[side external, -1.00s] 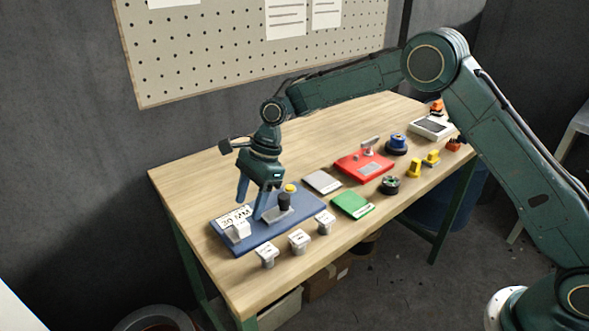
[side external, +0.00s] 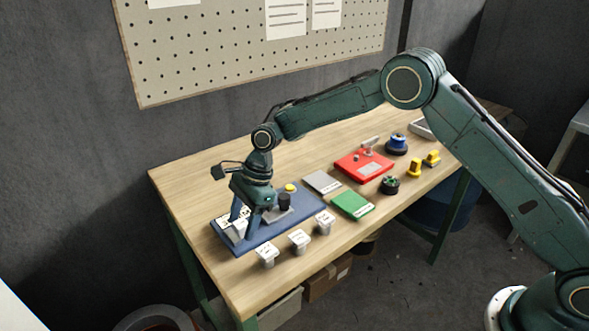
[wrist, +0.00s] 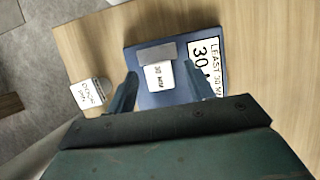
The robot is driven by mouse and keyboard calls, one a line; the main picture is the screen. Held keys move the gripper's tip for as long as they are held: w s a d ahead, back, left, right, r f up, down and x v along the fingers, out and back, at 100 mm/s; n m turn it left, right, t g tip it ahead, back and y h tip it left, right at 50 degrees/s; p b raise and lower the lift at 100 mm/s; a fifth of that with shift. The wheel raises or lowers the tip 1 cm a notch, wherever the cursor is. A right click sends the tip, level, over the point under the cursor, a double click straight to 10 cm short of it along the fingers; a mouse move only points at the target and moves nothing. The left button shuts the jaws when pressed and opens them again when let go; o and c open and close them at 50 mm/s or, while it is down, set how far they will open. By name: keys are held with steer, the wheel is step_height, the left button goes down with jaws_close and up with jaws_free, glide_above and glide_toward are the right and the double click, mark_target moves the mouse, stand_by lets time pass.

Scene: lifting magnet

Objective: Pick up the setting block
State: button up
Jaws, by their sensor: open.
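The setting block (wrist: 159,77), a small white block marked 30 MM, sits on the blue base board (wrist: 183,38) beside a grey piece (wrist: 157,53). In the wrist view it lies between the two fingertips of my gripper (wrist: 160,72), which is open with a gap on both sides. In the side view my gripper (side external: 242,227) is low over the left end of the blue board (side external: 265,239), and its fingers partly hide the white block (side external: 237,232). A white sign with black print, LEAST 30 MM (wrist: 205,62), is beside the right finger.
Several labelled grey-white blocks (side external: 299,241) stand along the front edge of the table. A dark cylinder (side external: 284,201) and a yellow button (side external: 290,188) are on the blue board. Green (side external: 352,205), grey (side external: 322,183) and red (side external: 364,167) plates lie to the right. The back left tabletop is clear.

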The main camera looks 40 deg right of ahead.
mark_target(243, 222)
steer(key=shift+c, duration=0.4)
steer(key=c, duration=1)
steer(key=shift+r, duration=0.15)
step_height(243, 222, up, 10)
steer(key=shift+f, duration=0.1)
stand_by(0.3)
